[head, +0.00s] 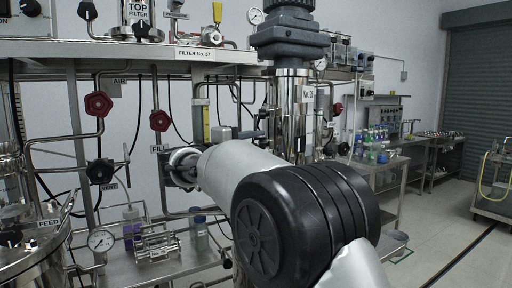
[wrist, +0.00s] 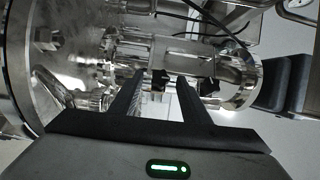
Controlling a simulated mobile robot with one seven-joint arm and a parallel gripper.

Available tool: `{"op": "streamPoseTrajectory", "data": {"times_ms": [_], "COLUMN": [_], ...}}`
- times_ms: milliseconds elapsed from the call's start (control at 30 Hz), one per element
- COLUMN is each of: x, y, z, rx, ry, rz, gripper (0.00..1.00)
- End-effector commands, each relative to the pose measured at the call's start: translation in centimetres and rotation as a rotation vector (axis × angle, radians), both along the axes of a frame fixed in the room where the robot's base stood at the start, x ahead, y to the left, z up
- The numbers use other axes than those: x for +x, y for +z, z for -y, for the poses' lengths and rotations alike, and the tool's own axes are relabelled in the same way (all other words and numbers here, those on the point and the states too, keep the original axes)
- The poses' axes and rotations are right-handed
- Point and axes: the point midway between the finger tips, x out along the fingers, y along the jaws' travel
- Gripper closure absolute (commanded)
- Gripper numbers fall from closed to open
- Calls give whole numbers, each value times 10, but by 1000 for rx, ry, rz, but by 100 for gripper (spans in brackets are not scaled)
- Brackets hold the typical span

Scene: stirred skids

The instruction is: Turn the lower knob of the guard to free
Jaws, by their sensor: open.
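In the wrist view my gripper (wrist: 158,82) is open, with its two dark fingers pointing at the steel pipework. A small black knob (wrist: 160,78) shows between the fingertips, apparently just beyond them. A second black knob (wrist: 209,86) shows to the right of the right fingertip. Both are beside a clear, cylinder-like guard (wrist: 190,58) with steel ends. I cannot tell from this view which knob is the lower one, nor whether the fingers touch one. In the head view my arm hides the gripper, and I cannot make out the guard or its knobs.
A large round steel vessel (wrist: 62,60) is close on the left in the wrist view. In the head view, red handwheels (head: 98,104) and pipes stand left of my arm, and a steel column (head: 292,115) stands behind it. Free floor (head: 450,225) lies at the right.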

Motion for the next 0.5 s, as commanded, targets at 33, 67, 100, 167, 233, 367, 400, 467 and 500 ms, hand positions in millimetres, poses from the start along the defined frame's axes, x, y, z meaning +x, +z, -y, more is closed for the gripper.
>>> {"op": "streamPoseTrajectory", "data": {"times_ms": [33,67,100,167,233,367,400,467,500], "x": [1,1,1,1,1,1,1,1,1], "y": [0,0,0,0,0,0,0,0,0], "z": [1,1,1,1,1,1,1,1,1], "rx": [0,0,0,0,0,0,0,0,0], "ry": [0,0,0,0,0,0,0,0,0], "rz": [0,0,0,0,0,0,0,0,0], "gripper": [58,58,58,58,58,74,81,91,98]}}
